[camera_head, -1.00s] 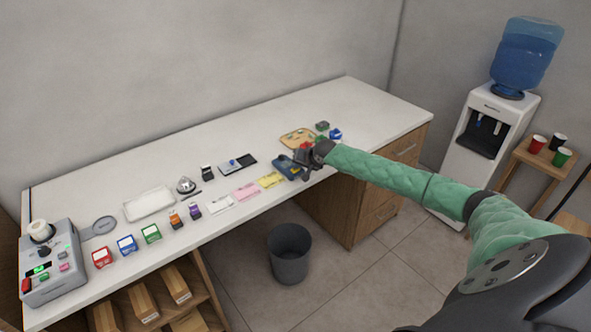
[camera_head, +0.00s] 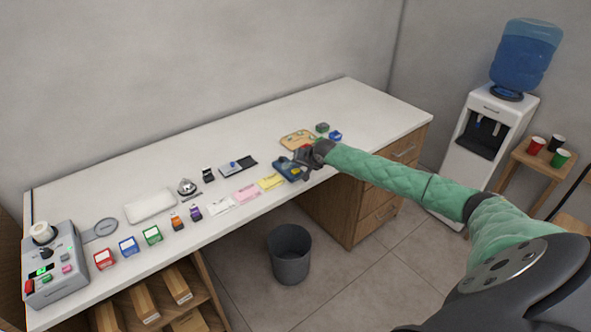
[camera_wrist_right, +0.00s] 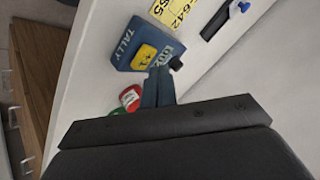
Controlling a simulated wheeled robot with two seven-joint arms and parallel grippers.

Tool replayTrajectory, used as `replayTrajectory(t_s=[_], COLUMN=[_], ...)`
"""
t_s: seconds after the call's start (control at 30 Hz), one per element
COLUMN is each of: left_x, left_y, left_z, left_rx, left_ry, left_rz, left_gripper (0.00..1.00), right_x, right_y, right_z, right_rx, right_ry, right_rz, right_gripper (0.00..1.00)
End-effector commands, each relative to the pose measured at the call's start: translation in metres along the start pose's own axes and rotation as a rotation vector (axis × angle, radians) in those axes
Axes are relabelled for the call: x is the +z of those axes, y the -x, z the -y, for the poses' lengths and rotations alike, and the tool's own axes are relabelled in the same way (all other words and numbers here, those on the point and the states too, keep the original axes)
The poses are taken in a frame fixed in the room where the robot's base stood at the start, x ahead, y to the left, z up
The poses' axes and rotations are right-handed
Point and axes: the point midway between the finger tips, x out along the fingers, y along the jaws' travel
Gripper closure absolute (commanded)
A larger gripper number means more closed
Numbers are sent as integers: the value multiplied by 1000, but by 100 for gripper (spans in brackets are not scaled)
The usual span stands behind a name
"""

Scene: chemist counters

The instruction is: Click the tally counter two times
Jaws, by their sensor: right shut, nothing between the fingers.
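The tally counter (camera_head: 284,166) is a blue box near the front edge of the white counter, right of the yellow slip. In the right wrist view it shows the word TALLY (camera_wrist_right: 125,44), a yellow +1 button (camera_wrist_right: 143,54), a display partly covered by my fingers, and a dark knob (camera_wrist_right: 176,63) at its side. My right gripper (camera_head: 302,170) is at the counter's right end in the head view. In the wrist view its fingers (camera_wrist_right: 158,72) are together and empty, tips beside the yellow button. I cannot tell whether they touch it. My left gripper is not in view.
Behind the gripper lie a wooden tray (camera_head: 293,140), a green block (camera_head: 322,127) and a blue item (camera_head: 336,135). Paper slips (camera_head: 246,193), stamps (camera_head: 152,235) and a bell (camera_head: 187,186) stand to the left. A bin (camera_head: 290,262) is on the floor.

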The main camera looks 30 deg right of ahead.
Motion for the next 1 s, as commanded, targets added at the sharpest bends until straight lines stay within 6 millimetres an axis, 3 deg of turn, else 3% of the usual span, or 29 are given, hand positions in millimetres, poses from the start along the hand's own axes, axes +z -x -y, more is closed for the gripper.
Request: replayTrajectory(t_s=[0.43, 1.0], left_x=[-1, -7], left_y=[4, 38], left_z=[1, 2], left_rx=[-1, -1], left_ry=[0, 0], left_rz=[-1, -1], left_gripper=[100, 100], right_x=[-2, -24], right_y=[3, 34], right_z=[2, 25], right_rx=[-1, -1], right_ry=[0, 0], right_rz=[0, 0], right_gripper=[100, 100])
